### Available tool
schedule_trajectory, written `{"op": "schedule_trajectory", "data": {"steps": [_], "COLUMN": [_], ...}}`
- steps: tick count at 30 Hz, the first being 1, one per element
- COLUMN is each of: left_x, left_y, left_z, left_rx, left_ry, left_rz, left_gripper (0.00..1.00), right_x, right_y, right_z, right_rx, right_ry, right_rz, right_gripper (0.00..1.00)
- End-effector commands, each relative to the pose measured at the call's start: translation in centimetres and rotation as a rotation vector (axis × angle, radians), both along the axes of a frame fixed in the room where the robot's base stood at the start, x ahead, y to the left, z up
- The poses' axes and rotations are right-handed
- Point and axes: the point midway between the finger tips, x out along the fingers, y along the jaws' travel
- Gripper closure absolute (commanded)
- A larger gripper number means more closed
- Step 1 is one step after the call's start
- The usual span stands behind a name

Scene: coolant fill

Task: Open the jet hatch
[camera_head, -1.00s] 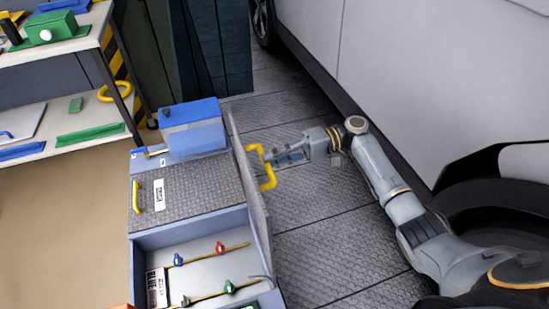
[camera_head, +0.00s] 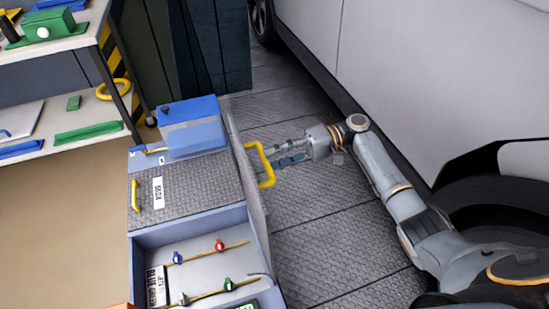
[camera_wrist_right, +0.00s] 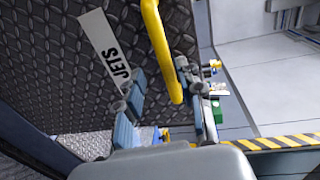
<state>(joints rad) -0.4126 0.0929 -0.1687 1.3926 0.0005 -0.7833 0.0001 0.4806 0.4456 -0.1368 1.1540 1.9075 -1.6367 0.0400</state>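The jet hatch (camera_head: 233,130) is a diamond-plate panel standing up, seen nearly edge-on, along the right side of the blue-grey cart. Its yellow handle (camera_head: 265,167) sticks out to the right. The wrist view shows the hatch plate (camera_wrist_right: 60,70) with a "JETS" label and the yellow handle (camera_wrist_right: 160,45). My right gripper (camera_head: 279,158) is just right of the handle. Its fingers (camera_wrist_right: 158,88) are apart, on either side of the handle's line, and do not appear to clamp it. My left gripper is out of view.
The cart's open compartment (camera_head: 205,262) holds small coloured valves on yellow pipes. A closed diamond-plate lid (camera_head: 190,195) and blue box (camera_head: 192,127) lie behind it. A grey car (camera_head: 430,90) bounds the right. Shelves (camera_head: 60,110) stand at left.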

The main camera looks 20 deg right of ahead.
Motion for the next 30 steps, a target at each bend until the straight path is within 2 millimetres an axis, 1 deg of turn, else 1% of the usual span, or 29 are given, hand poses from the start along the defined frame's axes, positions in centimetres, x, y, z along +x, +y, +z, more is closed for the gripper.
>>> {"op": "schedule_trajectory", "data": {"steps": [9,12,15,18,21,30], "left_x": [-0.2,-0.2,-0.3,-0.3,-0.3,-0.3], "left_y": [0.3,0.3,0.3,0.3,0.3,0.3], "left_z": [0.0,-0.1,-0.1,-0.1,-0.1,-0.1], "left_rx": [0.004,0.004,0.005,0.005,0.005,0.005], "left_ry": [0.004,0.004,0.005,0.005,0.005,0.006], "left_rz": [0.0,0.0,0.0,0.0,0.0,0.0], "left_gripper": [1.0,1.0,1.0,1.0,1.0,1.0], "right_x": [0.1,0.0,0.0,0.0,-0.1,-0.1], "right_y": [-6.5,-8.4,-9.8,-10.6,-11.0,-11.1], "right_z": [0.8,1.0,1.1,1.2,1.3,1.3], "right_rx": [-0.002,-0.001,-0.002,-0.002,-0.002,-0.002], "right_ry": [0.001,0.001,0.001,0.003,0.002,0.002], "right_rz": [-0.004,-0.004,-0.002,-0.001,-0.001,0.0], "right_gripper": [0.63,0.63,0.63,0.63,0.63,0.63]}}
